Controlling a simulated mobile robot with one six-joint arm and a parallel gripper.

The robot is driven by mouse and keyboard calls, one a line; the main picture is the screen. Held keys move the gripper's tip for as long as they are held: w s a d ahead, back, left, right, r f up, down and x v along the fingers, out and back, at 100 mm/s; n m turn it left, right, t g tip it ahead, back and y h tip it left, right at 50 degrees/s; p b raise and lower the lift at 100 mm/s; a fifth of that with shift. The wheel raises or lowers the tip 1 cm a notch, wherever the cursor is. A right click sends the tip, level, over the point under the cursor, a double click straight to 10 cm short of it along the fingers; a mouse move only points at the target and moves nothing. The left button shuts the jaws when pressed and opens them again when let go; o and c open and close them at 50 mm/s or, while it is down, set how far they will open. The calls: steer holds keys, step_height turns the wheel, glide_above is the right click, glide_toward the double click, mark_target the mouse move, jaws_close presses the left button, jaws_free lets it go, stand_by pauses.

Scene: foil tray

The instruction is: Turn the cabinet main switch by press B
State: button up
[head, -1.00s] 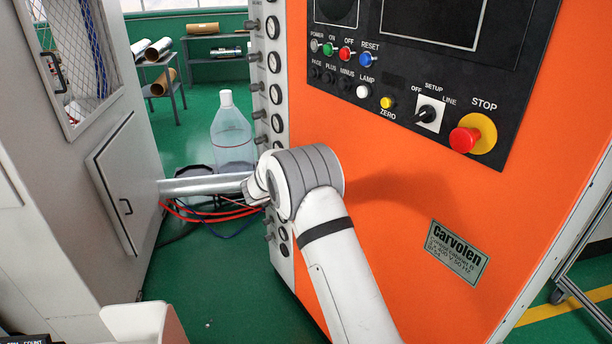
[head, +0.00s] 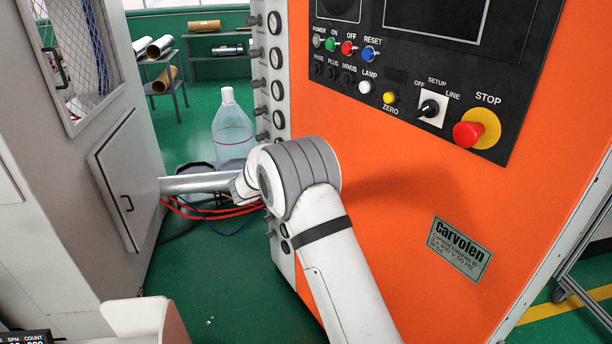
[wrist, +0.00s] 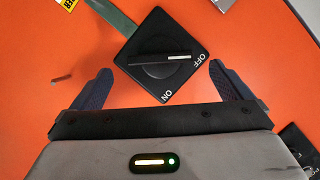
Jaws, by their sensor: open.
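The main switch (wrist: 160,60) shows in the wrist view as a black diamond-shaped plate with a round knob and OFF and ON labels, on an orange panel. My gripper (wrist: 160,72) is open and empty, one dark finger on each side below the switch, with the handle in line with the gap. I cannot tell how close the fingers are to the panel. In the head view my arm hides the gripper, and the main switch does not show.
The orange cabinet (head: 385,240) carries a black control panel with a red STOP button (head: 467,134) and a small selector (head: 431,108). A grey cabinet (head: 75,200) stands on the left. A large clear bottle (head: 232,135) and red hoses (head: 205,212) lie beyond my arm.

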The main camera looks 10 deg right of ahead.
steer(key=v, duration=0.3)
steer(key=shift+s+a, duration=0.15)
steer(key=shift+a, duration=0.05)
steer(key=shift+r, duration=0.1)
steer(key=s+r+n+t+y, duration=0.45)
steer(key=r+n+y, duration=0.55)
steer(key=r, duration=0.3)
steer(key=s+d+f+n+g, duration=0.2)
steer(key=s+d+n+g, duration=0.1)
steer(key=s, duration=1)
steer(key=s+d+f+n+g, duration=0.3)
steer(key=s+g, duration=0.1)
steer(key=s, duration=0.9)
steer(key=s+d+f+n+g+y, duration=0.1)
steer(key=s+d+f+n+g, duration=0.2)
steer(key=s, duration=1)
steer(key=shift+s+d+g, duration=0.25)
steer(key=shift+s+g, duration=0.05)
steer(key=shift+g, duration=0.55)
steer(key=shift+c, duration=0.4)
